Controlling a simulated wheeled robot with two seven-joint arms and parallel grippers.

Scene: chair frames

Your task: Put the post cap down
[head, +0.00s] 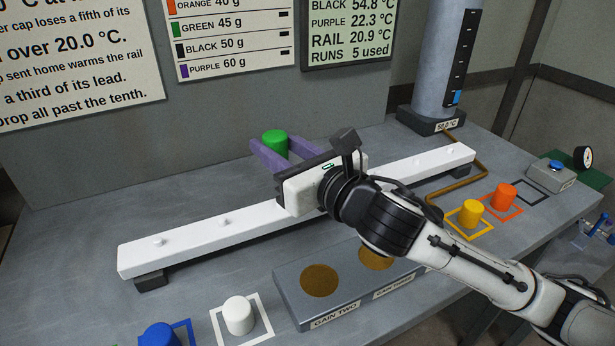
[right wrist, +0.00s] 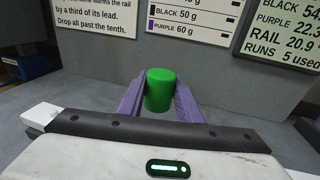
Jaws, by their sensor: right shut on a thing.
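The green post cap (head: 274,143) is held between the purple fingers of my right gripper (head: 272,152), just behind the white rail (head: 190,245). In the right wrist view, the green cap (right wrist: 159,90) stands upright between the two fingers (right wrist: 160,104). The gripper body crosses over the rail and hides its middle. Small pegs (head: 224,221) stick up from the rail's left part. I cannot tell whether the cap's bottom touches anything. My left gripper is not in view.
White (head: 239,316), blue (head: 160,336), yellow (head: 471,214) and orange (head: 503,197) caps stand on outlined squares. A dark outlined square (head: 534,193) is empty. A grey box with round pads (head: 319,281) sits in front. A tall column (head: 440,60) stands at the back right.

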